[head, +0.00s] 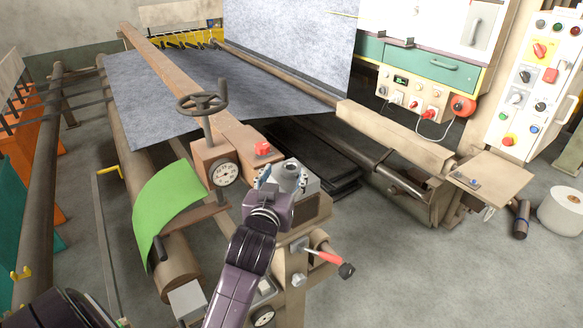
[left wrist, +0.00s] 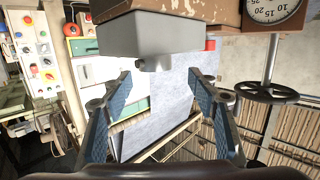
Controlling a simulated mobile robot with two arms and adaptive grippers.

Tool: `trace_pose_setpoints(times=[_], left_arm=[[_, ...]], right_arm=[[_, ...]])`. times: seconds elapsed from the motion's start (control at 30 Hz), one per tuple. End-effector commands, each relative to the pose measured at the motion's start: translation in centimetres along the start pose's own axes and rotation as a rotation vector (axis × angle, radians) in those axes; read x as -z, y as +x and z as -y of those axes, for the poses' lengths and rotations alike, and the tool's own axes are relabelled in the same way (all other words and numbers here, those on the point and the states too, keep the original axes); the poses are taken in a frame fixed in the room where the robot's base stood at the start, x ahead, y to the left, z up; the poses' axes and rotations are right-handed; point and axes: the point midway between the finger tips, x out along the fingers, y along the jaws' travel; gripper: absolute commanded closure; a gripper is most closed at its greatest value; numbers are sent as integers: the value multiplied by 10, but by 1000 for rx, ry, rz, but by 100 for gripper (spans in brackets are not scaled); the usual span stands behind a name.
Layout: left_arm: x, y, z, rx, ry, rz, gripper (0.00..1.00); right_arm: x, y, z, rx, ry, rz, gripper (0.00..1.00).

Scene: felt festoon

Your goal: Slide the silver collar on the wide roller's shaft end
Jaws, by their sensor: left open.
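The silver collar (head: 289,174) appears as a short grey ring standing on a grey block (head: 308,186) on the machine's near end. My left gripper (head: 283,180) is open, its blue-padded fingers close to the collar's sides; contact cannot be told. In the left wrist view, which looks upside down, my open fingers (left wrist: 160,82) point toward the grey block (left wrist: 150,35), and a small grey knob, perhaps the collar, shows at its edge. My right gripper is not seen.
A handwheel (head: 203,102) and dial gauge (head: 224,174) stand just left of my gripper. Green felt (head: 167,203) drapes over the left roller.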

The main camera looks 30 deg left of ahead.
Motion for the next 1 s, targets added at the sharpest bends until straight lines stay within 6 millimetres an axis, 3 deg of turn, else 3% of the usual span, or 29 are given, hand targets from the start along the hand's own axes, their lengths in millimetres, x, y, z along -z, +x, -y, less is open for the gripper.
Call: trace_pose_setpoints(times=[0.4, 0.7, 1.0], left_arm=[[-3, 46, -8, -1, 2, 2, 46], [-4, 50, -8, -1, 2, 1, 46], [-4, 50, -7, -1, 2, 1, 79]], right_arm=[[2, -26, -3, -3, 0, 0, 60], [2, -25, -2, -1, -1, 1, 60], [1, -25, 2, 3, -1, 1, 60]])
